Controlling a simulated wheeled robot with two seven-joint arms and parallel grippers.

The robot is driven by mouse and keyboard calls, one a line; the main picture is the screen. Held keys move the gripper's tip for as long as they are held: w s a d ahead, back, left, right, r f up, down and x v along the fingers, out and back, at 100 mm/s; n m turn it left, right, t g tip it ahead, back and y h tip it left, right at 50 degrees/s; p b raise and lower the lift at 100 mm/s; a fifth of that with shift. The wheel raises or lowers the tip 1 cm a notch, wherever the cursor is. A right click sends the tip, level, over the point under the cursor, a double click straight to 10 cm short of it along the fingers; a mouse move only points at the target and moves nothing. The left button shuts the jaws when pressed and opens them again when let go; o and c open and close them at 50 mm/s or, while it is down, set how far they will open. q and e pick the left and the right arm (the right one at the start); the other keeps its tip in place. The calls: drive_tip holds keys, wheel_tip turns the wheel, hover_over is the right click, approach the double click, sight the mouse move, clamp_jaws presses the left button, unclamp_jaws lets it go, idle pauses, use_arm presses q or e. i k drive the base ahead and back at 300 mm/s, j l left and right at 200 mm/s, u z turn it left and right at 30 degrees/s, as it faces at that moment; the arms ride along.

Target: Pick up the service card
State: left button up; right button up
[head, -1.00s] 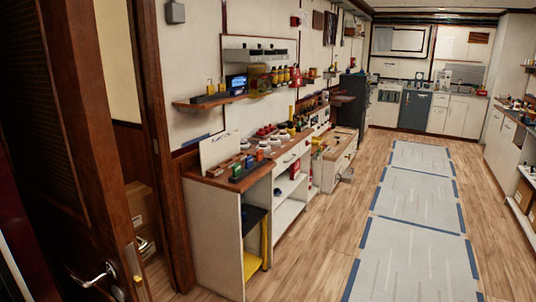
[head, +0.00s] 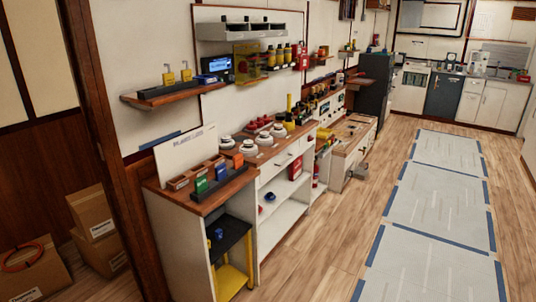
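I cannot tell which thing is the service card. A wooden rack (head: 178,182) on the near counter holds small upright coloured cards: a green card (head: 201,184), a blue card (head: 221,171) and an orange card (head: 240,159). A white board (head: 180,153) with small unreadable print stands behind the rack. Neither of my grippers is in view.
The wooden-topped counter (head: 255,168) runs along the left wall, with white round devices on it and a shelf (head: 165,95) above. Boxes (head: 95,222) lie beyond the door post (head: 105,150). The floor (head: 320,255) right of the counter is clear.

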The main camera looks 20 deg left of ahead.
sight(237, 160)
drive_tip(key=i+j+z, duration=0.35)
drive_tip(key=i+j, duration=0.95)
